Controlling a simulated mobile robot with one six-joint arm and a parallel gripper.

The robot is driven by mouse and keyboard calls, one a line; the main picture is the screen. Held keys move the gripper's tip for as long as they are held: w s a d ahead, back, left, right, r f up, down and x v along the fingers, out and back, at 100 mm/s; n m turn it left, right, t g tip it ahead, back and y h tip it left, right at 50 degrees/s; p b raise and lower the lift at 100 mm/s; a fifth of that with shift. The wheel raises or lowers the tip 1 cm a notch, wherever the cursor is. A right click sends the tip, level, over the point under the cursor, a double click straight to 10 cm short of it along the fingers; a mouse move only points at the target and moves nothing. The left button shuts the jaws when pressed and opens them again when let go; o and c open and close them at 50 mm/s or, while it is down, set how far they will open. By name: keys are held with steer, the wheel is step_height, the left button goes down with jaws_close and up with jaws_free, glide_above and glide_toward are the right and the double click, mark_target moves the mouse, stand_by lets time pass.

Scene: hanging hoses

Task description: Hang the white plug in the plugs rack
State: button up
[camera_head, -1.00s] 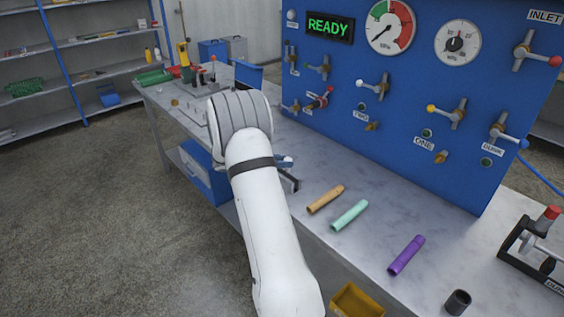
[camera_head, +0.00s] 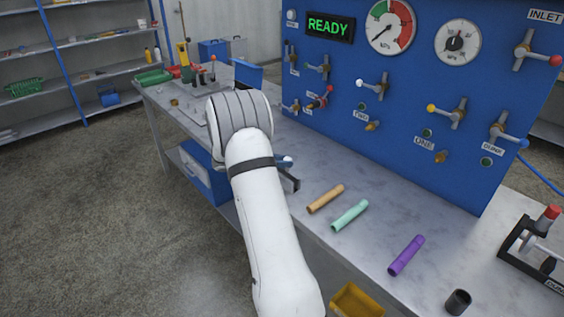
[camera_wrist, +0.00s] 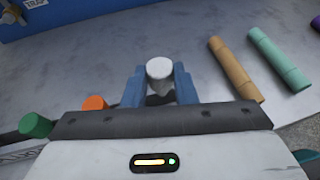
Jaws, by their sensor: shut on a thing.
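The white plug (camera_wrist: 159,69) stands between the blue fingers of my gripper (camera_wrist: 159,86) in the wrist view. My gripper is shut on it, and its rounded top shows above a narrower lower part. In the head view my gripper (camera_head: 287,165) is over the bench's front edge, mostly hidden by my arm; I cannot clearly make out the plug there. A green plug (camera_wrist: 36,125) and an orange plug (camera_wrist: 95,103) show at the lower left of the wrist view, by a dark frame that may be the plugs rack; my gripper body hides most of it.
The grey bench (camera_head: 310,240) holds an orange tube (camera_head: 325,199), a mint tube (camera_head: 349,215) and a purple tube (camera_head: 406,255). A blue valve panel (camera_head: 400,140) rises behind. A black stand (camera_head: 512,243) is at right, a yellow bin (camera_head: 355,301) below the front edge.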

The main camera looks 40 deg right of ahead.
steer(key=shift+f+b, duration=1.25)
steer(key=shift+f, duration=0.65)
steer(key=o, duration=1)
steer(key=shift+o, duration=0.2)
steer(key=shift+r, duration=0.1)
steer(key=s+v, duration=0.1)
steer(key=v, duration=0.6)
steer(key=shift+w+a, duration=0.3)
steer(key=shift+w, duration=0.2)
steer(key=shift+r, duration=0.15)
steer(key=s+a+r+m+t+y, duration=0.1)
steer(key=s+a+r+m+y, duration=0.2)
steer(key=s+a, duration=0.6)
steer(key=s+a+r+m+t+y, duration=0.2)
steer(key=s+a+r+m+y, duration=0.1)
steer(key=s+a+m+y, duration=0.3)
steer(key=s+a+r+m+t+y, duration=0.1)
steer(key=s+a+r+m+y, duration=0.2)
steer(key=s+a+m, duration=0.4)
steer(key=s+a+y, duration=0.1)
steer(key=s+a, duration=0.4)
steer(key=s, duration=0.2)
steer(key=shift+a+r+p, duration=0.25)
steer(key=shift+r+p, duration=0.05)
steer(key=shift+p, duration=0.05)
